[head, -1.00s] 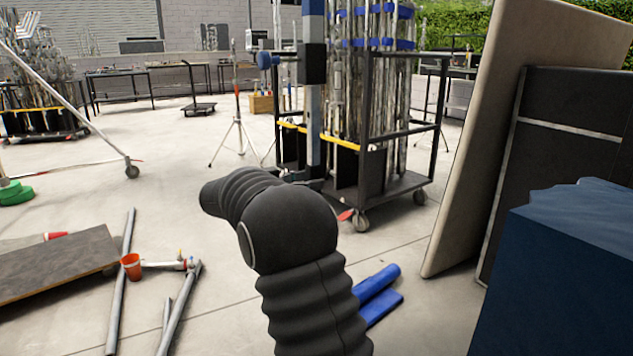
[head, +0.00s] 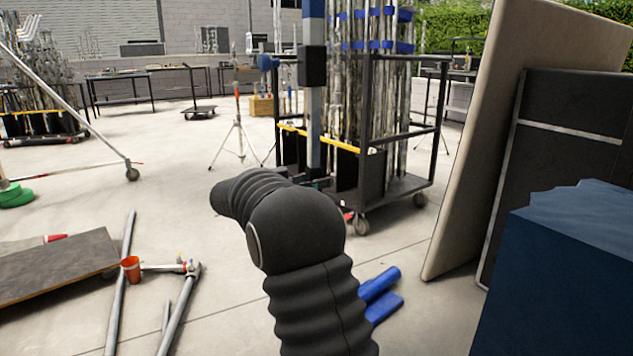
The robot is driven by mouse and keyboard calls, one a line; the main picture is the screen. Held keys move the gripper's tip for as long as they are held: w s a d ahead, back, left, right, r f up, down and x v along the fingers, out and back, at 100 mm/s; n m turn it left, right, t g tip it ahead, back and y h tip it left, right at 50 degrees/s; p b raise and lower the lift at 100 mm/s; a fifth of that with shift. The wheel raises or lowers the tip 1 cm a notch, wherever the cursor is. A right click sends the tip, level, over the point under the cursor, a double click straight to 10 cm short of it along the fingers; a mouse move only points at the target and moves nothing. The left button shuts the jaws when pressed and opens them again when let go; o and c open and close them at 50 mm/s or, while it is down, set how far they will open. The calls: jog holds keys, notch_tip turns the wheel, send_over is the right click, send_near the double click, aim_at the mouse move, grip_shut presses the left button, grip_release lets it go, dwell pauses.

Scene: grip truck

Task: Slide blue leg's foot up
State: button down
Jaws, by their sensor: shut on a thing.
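The blue leg (head: 313,120) is a tall upright post with grey-blue and pale sections, in the middle of the head view. A black clamp block (head: 312,66) with a blue knob (head: 268,62) sits high on it. My black-sleeved arm rises from the bottom and bends in front of the leg's lower end. My gripper (head: 318,183) shows only as a small dark part at that lower end, just above my arm. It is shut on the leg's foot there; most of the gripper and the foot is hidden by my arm.
A wheeled cart (head: 400,192) of metal poles stands close behind the leg. Leaning panels (head: 475,150) and a dark blue box (head: 570,270) crowd the right. Blue pieces (head: 380,295) lie beside my arm.

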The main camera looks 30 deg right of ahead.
aim_at(309, 132)
notch_tip(309, 132, up, 13)
jog(key=p, duration=1.2)
jog(key=shift+f, duration=0.1)
jog(key=c, duration=0.9)
grip_release()
jog(key=shift+o, duration=0.7)
jog(key=shift+f, duration=0.1)
jog(key=a, duration=1.2)
jog(key=shift+s, duration=0.2)
